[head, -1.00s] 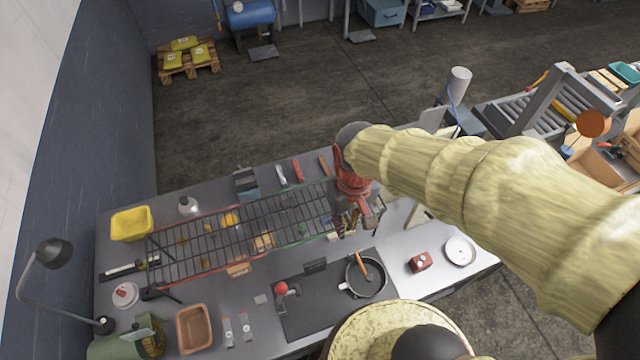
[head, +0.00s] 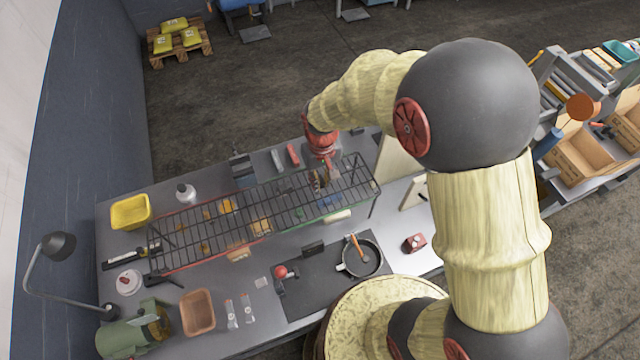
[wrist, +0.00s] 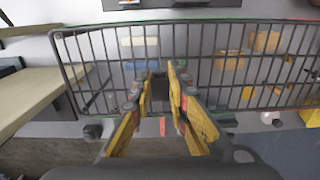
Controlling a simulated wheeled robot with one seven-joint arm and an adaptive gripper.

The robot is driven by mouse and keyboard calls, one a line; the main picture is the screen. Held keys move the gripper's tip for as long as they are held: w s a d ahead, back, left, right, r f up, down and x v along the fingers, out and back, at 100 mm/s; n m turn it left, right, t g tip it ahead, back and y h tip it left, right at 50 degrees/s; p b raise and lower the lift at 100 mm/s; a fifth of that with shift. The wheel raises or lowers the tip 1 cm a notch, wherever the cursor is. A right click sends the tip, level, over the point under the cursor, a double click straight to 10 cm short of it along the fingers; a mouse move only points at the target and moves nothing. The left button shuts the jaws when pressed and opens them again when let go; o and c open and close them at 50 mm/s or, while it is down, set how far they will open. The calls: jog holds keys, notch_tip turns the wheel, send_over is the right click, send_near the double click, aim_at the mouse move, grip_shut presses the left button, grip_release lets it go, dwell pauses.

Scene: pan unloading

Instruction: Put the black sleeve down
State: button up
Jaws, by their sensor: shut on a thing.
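My gripper (head: 321,180) is over the back edge of the wire rack (head: 190,248), near its right part. In the wrist view my gripper (wrist: 160,72) has its two yellow-padded fingers close together around a small dark piece, which I take to be the black sleeve (wrist: 158,88). The fingers hide most of it. In the head view the sleeve cannot be made out apart from the dark fingers and rack wires. The fingertips overlap the rack's bars in the wrist view, and I cannot tell whether they touch.
A dark mat (head: 290,300) holds a pan (head: 372,262), a black block (head: 313,247) and a red-knobbed item (head: 281,272). A yellow bin (head: 131,212) stands at the back left. Red and grey bars (head: 293,155) lie behind the rack. A pale board (head: 398,157) stands at the right.

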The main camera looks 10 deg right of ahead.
jog(key=shift+w+f, duration=0.2)
jog(key=shift+f, duration=0.1)
jog(key=shift+w+a+f, duration=0.1)
jog(key=shift+w+f, duration=0.05)
jog(key=shift+f, duration=1.55)
jog(key=shift+f, duration=0.1)
jog(key=shift+f, duration=0.15)
jog(key=o, duration=0.9)
